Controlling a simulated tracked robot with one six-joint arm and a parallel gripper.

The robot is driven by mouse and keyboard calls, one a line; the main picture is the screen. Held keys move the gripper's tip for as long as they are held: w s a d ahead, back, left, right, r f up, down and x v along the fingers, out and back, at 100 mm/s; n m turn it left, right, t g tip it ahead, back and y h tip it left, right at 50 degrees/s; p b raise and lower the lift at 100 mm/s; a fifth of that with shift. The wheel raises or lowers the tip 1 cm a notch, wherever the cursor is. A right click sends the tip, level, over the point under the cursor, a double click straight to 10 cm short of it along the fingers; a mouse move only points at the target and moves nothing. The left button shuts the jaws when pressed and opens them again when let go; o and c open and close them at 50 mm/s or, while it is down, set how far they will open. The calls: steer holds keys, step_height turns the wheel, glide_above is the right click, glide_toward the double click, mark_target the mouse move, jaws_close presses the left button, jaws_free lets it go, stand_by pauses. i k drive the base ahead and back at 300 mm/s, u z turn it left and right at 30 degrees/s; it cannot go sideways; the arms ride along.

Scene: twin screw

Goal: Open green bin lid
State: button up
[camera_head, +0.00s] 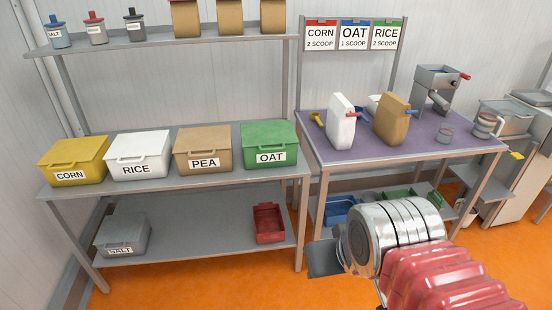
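The green bin (285,150) stands at the right end of the grey shelf's upper level and carries an OAT label. Its green lid (268,131) lies flat and closed on top, with a handle at its front edge. My gripper (325,258) is in the lower right, in front of and below the bin, to its right and well apart from it. A dark grey flat part shows at its tip, pointing left. The fingers are not clear enough to tell if they are open or shut. I see nothing held.
A yellow CORN bin (72,158), white RICE bin (138,150) and tan PEA bin (203,145) stand left of the green one, all closed. The grey shelf (170,181) has a post near my gripper. A purple-topped table (425,150) with jugs and a grinder stands right.

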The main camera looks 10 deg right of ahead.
mark_target(263, 133)
steer(key=k, duration=0.95)
steer(key=u, duration=0.25)
steer(key=i, duration=0.55)
steer(key=u, duration=0.55)
steer(key=i, duration=1.65)
steer(key=z, duration=0.25)
